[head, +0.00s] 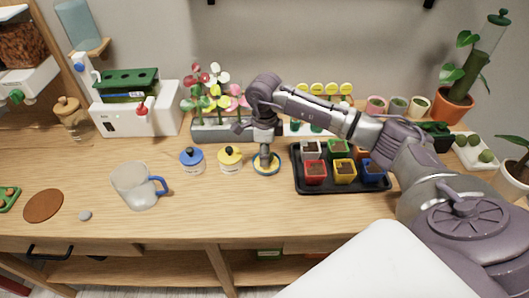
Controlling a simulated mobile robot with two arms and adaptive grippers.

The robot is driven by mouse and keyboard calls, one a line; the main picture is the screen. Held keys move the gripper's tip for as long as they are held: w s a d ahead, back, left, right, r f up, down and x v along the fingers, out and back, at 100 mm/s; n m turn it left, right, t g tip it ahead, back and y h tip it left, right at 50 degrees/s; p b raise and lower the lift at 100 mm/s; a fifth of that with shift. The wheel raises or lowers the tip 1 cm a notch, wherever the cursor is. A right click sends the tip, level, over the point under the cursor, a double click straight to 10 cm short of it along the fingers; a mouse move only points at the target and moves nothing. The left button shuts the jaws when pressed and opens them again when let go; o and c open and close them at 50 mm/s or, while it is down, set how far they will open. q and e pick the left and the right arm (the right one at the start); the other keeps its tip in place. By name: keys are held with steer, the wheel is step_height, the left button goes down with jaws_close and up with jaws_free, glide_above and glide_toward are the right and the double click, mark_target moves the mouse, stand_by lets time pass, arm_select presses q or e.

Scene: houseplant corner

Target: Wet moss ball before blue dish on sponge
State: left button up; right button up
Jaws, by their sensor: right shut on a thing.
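My right gripper (265,153) points down over a small round blue-rimmed dish (267,173) on the bench, just left of the black seedling tray. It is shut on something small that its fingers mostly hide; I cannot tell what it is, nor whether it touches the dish. Dark green round balls, which look like moss balls (486,156), sit in a pale tray at the right, behind my right arm. I cannot pick out a sponge with certainty. My left gripper is not in view.
A clear mug (134,186) stands further left. The black tray (343,188) holds several coloured pots. Flowers stand behind. The bench front between mug and tray is clear.

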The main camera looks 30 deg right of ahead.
steer(key=shift+f+b, duration=0.45)
stand_by(1.5)
steer(key=shift+r+p, duration=1.95)
steer(key=shift+r, duration=1.65)
steer(key=shift+a, duration=0.1)
